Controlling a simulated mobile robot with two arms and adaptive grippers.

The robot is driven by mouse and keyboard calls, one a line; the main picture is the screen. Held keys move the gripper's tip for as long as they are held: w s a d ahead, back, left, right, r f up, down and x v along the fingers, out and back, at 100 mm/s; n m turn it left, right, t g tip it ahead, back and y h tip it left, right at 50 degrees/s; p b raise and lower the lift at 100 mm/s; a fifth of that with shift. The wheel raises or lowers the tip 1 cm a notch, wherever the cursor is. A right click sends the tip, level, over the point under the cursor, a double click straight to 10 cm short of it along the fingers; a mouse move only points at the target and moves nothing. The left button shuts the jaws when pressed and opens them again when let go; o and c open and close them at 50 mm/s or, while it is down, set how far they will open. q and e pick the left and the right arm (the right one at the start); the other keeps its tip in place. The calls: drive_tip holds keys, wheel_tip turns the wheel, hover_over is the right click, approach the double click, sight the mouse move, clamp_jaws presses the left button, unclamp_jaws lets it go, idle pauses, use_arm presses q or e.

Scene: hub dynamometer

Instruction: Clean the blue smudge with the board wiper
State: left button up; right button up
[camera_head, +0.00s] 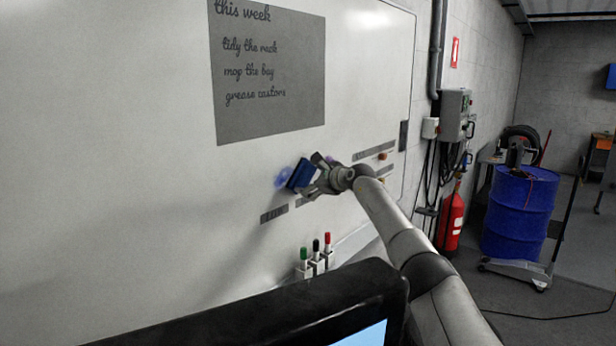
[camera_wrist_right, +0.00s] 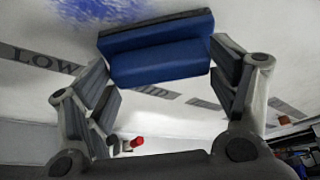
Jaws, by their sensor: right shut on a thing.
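The blue smudge (camera_head: 283,178) is on the whiteboard (camera_head: 170,120), below the grey panel of writing; it also shows at the top of the right wrist view (camera_wrist_right: 100,10). My right gripper (camera_head: 314,178) is shut on the blue board wiper (camera_head: 301,174), which sits between its fingers in the right wrist view (camera_wrist_right: 160,55). The wiper is at the right edge of the smudge and hides part of that area. I cannot tell whether its pad touches the board. My left gripper is in neither view.
Several dark label strips (camera_head: 274,214) run across the board below the smudge. Green, black and red markers (camera_head: 316,256) stand at the board's lower edge. A blue drum (camera_head: 518,210) and a red extinguisher (camera_head: 452,222) stand to the right. The board left of the smudge is clear.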

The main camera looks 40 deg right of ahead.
drive_tip(key=shift+a, duration=0.1)
drive_tip(key=shift+a+f, duration=0.1)
drive_tip(key=shift+a, duration=0.8)
drive_tip(key=shift+s+a, duration=0.15)
drive_tip(key=shift+a, duration=1.3)
drive_tip(key=shift+a+b, duration=1.2)
drive_tip(key=shift+a, duration=1.7)
drive_tip(key=d+p, duration=0.2)
drive_tip(key=d, duration=0.1)
drive_tip(key=d+r, duration=0.1)
drive_tip(key=d, duration=0.1)
drive_tip(key=shift+p, duration=0.4)
drive_tip(key=shift+d+f, duration=0.2)
drive_tip(key=shift+d, duration=2.65)
